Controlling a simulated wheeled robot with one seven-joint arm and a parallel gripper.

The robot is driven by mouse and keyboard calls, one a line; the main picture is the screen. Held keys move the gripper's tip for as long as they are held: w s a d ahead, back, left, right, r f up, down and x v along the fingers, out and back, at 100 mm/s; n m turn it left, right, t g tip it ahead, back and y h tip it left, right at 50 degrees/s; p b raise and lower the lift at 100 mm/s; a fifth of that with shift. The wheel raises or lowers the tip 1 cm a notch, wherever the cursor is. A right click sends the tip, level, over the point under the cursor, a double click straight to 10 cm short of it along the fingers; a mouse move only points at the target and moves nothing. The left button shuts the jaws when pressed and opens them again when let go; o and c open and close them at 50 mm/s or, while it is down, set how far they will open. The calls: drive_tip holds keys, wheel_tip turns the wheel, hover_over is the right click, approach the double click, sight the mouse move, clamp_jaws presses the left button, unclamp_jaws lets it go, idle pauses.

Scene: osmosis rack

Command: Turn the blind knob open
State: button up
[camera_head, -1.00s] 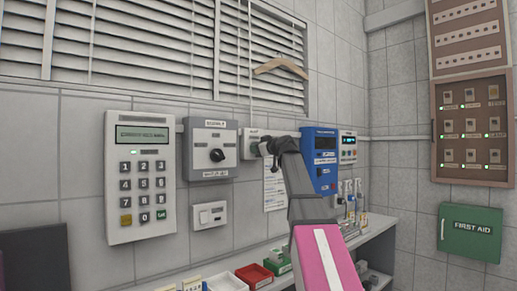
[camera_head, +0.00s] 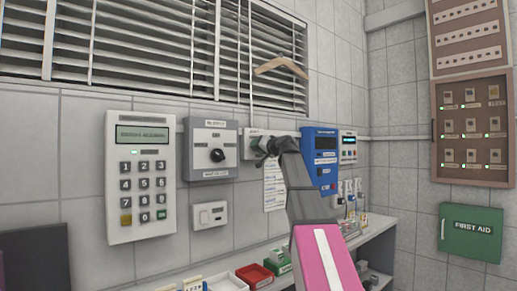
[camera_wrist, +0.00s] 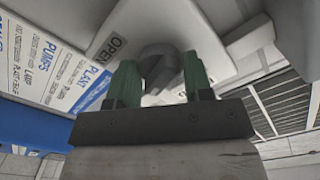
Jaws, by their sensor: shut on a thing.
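The blind knob (camera_wrist: 160,62) is a round grey knob on a white box. The word OPEN is printed on the box beside it in the wrist view. My gripper (camera_wrist: 158,82) has its two green fingers on either side of the knob and is shut on it. In the head view my gripper (camera_head: 262,150) reaches the small white box (camera_head: 249,143) on the wall and hides the knob. The white slatted blind (camera_head: 130,45) hangs above, with dark gaps between its slats.
Left of the white box is a grey box with a black knob (camera_head: 217,156), then a keypad (camera_head: 140,175). A blue device (camera_head: 321,160) is close on the right. A shelf with a red tray (camera_head: 255,275) runs below. A hanger (camera_head: 281,67) hangs at the blind.

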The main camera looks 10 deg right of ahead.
drive_tip(key=m, duration=1.2)
drive_tip(key=shift+m, duration=0.3)
idle(0.4)
drive_tip(key=o, duration=0.9)
drive_tip(key=shift+s, duration=0.1)
drive_tip(key=v, duration=1)
drive_tip(key=shift+s+d, duration=0.2)
drive_tip(key=shift+s, duration=0.1)
